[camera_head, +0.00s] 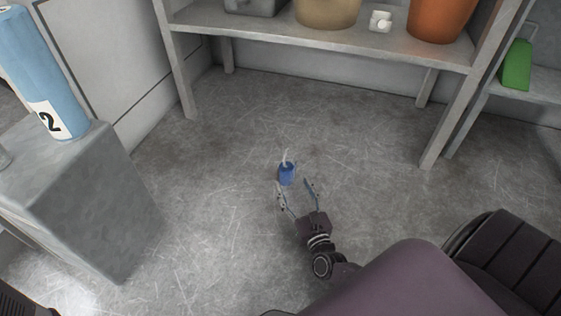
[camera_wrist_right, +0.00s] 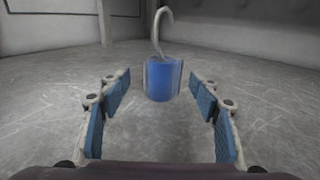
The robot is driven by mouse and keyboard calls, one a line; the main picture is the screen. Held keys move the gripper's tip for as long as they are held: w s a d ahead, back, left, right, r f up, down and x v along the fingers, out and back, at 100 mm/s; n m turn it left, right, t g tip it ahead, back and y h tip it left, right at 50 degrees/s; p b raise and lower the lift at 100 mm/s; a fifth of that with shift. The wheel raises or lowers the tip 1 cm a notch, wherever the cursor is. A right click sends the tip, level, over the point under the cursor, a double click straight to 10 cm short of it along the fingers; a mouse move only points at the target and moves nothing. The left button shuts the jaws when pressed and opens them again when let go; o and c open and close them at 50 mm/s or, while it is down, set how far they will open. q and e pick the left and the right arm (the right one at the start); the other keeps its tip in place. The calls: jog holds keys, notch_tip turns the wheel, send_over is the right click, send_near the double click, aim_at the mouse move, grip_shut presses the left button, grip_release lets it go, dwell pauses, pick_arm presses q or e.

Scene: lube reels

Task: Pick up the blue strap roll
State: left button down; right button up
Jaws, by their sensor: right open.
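The blue strap roll (camera_head: 287,174) is on the grey floor in the head view, with a pale loose strap end curling up from its top. In the right wrist view the roll (camera_wrist_right: 161,80) is upright, straight ahead and centred between the fingers. My right gripper (camera_head: 296,184) is open, with one finger on each side and its tips close to the roll. In the right wrist view the gripper (camera_wrist_right: 158,85) has nothing between its blue pads, and the roll appears just beyond them. I do not see my left gripper.
A shelf (camera_head: 330,48) stands behind, holding a tan pot (camera_head: 327,12), an orange pot (camera_head: 440,18) and a small white item (camera_head: 380,20). A grey block (camera_head: 85,190) at left carries a blue cylinder marked 2 (camera_head: 38,75). The floor around the roll is clear.

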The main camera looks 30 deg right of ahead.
aim_at(289, 174)
jog(key=b+x, duration=0.1)
jog(key=x, duration=0.2)
jog(key=shift+a+f, duration=0.1)
jog(key=b+x, duration=0.2)
jog(key=x, duration=0.1)
jog(key=b+x, duration=0.1)
jog(key=shift+w+d+f+b, duration=0.3)
jog(key=shift+d+b, duration=0.05)
jog(key=shift+w+d+r, duration=0.1)
jog(key=shift+w, duration=0.25)
jog(key=shift+c, duration=0.3)
jog(key=c, duration=1.2)
jog(key=shift+r, duration=0.1)
jog(key=shift+c, duration=1)
